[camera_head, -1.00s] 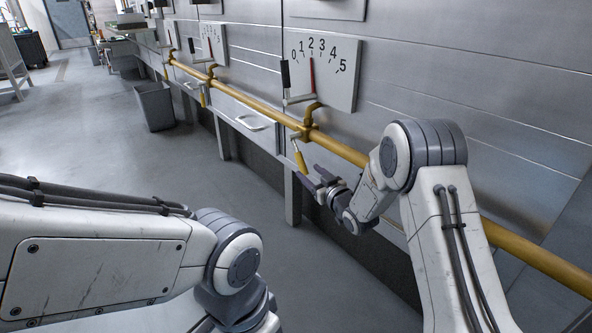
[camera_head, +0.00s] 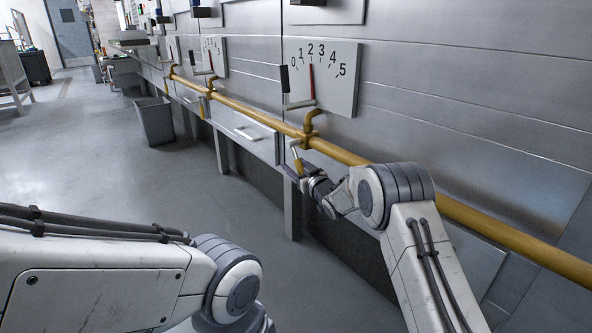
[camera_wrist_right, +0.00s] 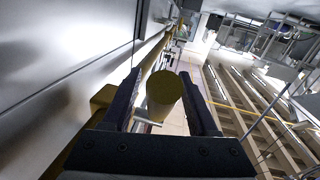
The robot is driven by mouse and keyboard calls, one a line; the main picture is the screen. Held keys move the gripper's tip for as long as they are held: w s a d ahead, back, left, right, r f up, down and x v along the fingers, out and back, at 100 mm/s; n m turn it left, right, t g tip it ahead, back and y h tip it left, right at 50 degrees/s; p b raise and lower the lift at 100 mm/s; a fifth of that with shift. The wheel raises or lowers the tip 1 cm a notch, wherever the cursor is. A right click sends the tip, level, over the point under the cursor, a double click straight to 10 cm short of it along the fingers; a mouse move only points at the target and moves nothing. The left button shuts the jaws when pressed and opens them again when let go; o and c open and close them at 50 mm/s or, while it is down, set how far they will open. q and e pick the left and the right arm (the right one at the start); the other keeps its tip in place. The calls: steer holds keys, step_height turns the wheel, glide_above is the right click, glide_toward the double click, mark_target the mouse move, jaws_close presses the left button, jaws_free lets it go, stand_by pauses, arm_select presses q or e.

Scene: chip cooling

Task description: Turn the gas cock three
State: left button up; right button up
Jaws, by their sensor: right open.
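A gas cock with a yellow handle (camera_head: 297,161) hangs under the yellow gas pipe (camera_head: 338,152), below the nearest gauge panel. The gauge (camera_head: 325,88) is marked 0 to 5, and its red needle stands near 2. My right gripper (camera_head: 294,174) is at the handle's lower end. In the right wrist view, the round yellow end of the handle (camera_wrist_right: 163,95) sits between the two dark open fingers (camera_wrist_right: 162,76). I cannot tell whether either finger touches it. My left arm enters from the left; its gripper is out of view.
The yellow pipe runs along the metal wall from far left to near right. Farther cocks and a second gauge (camera_head: 213,55) sit along it. A grey bin (camera_head: 155,121) stands on the floor at left.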

steer(key=shift+c, duration=0.2)
jaws_close()
stand_by(1.3)
